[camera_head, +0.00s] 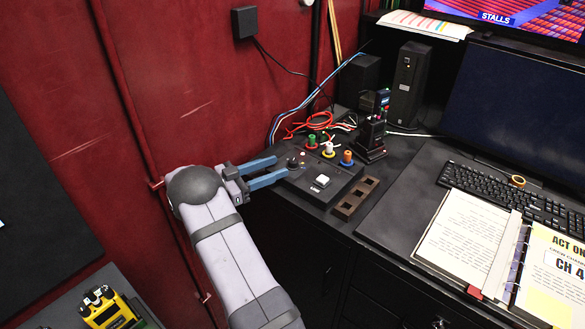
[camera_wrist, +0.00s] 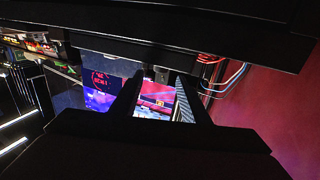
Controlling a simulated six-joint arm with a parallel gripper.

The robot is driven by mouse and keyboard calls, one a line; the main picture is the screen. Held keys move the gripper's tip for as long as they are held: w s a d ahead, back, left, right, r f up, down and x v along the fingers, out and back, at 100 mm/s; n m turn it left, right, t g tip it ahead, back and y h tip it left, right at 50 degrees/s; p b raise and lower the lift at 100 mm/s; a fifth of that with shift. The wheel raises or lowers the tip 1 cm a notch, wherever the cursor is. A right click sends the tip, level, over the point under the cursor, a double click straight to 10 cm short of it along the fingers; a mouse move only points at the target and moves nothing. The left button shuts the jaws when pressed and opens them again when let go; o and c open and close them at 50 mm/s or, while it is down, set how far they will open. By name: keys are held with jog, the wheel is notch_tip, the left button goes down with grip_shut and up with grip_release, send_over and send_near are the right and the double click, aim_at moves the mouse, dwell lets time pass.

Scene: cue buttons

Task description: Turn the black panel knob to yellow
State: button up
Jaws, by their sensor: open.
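A dark cue panel (camera_head: 318,192) lies on the desk in the head view. A black knob (camera_head: 292,162) stands at its left end. My gripper (camera_head: 282,166) reaches the panel from the left, its two blue fingers apart on the knob's left side. I cannot tell whether they touch the knob. A white square button (camera_head: 322,181) sits towards the panel's front. Colour marks and the knob's pointer are too small to read. In the wrist view my gripper (camera_wrist: 158,80) shows as two dark, separated fingers; I cannot make out the knob there.
A yellow-based plug (camera_head: 328,150) and an orange-based plug (camera_head: 346,158) stand behind the button, with green and red ones nearby. A brown slotted block (camera_head: 356,198) is to the right. A black radio handset (camera_head: 371,136) stands behind. A keyboard (camera_head: 510,190) and an open binder (camera_head: 500,250) fill the right side.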

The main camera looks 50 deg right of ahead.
aim_at(288, 163)
jog(key=shift+a+f, duration=0.1)
jog(key=shift+s+d+p, duration=0.15)
jog(key=shift+d+p, duration=0.2)
jog(key=shift+d, duration=0.25)
jog(key=shift+p+x, duration=0.85)
jog(key=shift+x, duration=2.15)
grip_shut()
